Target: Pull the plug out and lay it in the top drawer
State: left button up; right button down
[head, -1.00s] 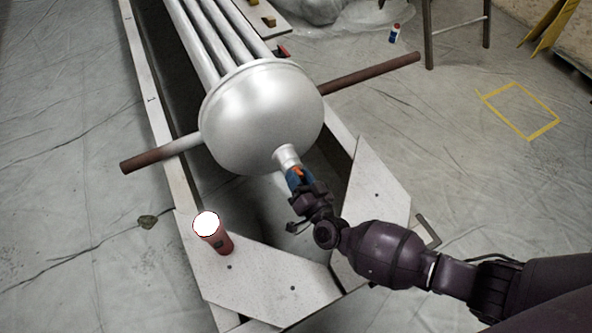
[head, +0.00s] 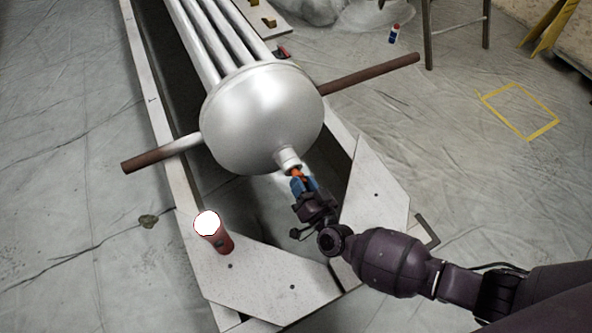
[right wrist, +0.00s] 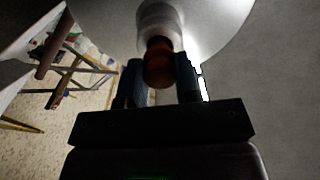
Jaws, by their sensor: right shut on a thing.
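The orange plug (head: 297,174) is at the mouth of the short nozzle (head: 287,158) on the domed end of the silver vessel (head: 262,115). My right gripper (head: 302,185), with blue fingertips, is shut on the plug. In the right wrist view the plug (right wrist: 159,63) sits between the two fingers, in line with the pale nozzle (right wrist: 158,18). I cannot tell whether its tip is still inside the nozzle. No drawer shows in these views. My left gripper is not in view.
The vessel lies in a pale frame with plates (head: 262,270) at its near end. A red cylinder with a bright white top (head: 222,242) stands on the left plate. Brown bars (head: 372,73) stick out on both sides of the vessel. The sheeted floor at left is mostly clear.

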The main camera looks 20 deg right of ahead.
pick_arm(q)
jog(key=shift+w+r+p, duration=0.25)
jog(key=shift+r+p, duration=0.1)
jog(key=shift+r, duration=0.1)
pick_arm(e)
jog(key=shift+s+d, duration=0.2)
jog(key=shift+s, duration=0.6)
jog(key=shift+s+d, duration=0.15)
jog(key=shift+s, duration=0.6)
